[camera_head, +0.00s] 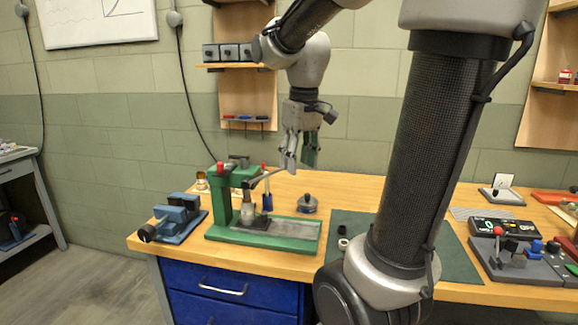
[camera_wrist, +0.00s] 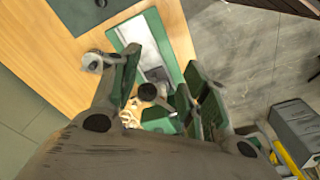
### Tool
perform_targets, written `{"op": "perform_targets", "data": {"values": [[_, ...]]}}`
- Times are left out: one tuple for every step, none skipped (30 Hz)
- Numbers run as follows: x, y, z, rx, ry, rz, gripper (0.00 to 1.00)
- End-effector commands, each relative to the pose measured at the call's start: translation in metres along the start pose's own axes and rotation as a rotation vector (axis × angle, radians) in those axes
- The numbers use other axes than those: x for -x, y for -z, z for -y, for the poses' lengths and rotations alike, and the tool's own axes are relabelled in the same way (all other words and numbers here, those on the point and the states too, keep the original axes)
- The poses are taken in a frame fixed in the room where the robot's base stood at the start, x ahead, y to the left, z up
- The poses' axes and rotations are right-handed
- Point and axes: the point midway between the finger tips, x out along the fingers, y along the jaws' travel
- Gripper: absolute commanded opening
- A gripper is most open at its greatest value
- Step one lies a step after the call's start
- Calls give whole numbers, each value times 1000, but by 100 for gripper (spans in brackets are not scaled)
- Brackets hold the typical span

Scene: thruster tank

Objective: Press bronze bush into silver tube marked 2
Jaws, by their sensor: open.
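My gripper (camera_head: 300,158) is open and empty, in the air above and to the right of a green arbor press (camera_head: 225,205) on the bench. In the wrist view my gripper (camera_wrist: 164,75) has its fingers apart, with the press base (camera_wrist: 177,45) beyond them and a dark round knob (camera_wrist: 148,92) between them. A grey metal cylinder (camera_head: 248,212) stands upright on the press under its ram. I cannot read a mark on it. The press lever (camera_head: 266,177) slants up toward my fingers. I cannot pick out the bronze bush; whether it is in the cylinder is unclear.
A blue vise (camera_head: 177,218) stands left of the press. A green mat (camera_head: 452,258) with small rings (camera_head: 343,243) lies to the right, partly behind my arm. A device with a display (camera_head: 497,229) is at far right.

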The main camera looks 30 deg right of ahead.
Motion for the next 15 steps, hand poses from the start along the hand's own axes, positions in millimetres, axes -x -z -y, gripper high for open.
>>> {"op": "perform_targets", "data": {"values": [[3, 17, -6, 43, 7, 27, 46], [6, 26, -8, 78, 12, 41, 46], [12, 37, -12, 129, 19, 56, 46], [17, 45, -13, 176, 25, 66, 46], [25, 50, -14, 223, 30, 69, 46], [36, 53, -14, 282, 34, 69, 46], [42, 52, -13, 320, 37, 71, 46], [44, 50, -12, 350, 43, 80, 46], [43, 46, -11, 383, 50, 92, 46], [42, 44, -11, 400, 54, 99, 46], [41, 43, -11, 413, 56, 102, 46], [38, 43, -10, 423, 57, 102, 46], [35, 42, -10, 427, 57, 102, 46], [32, 42, -10, 429, 57, 103, 46], [26, 41, -10, 428, 57, 103, 46]]}}
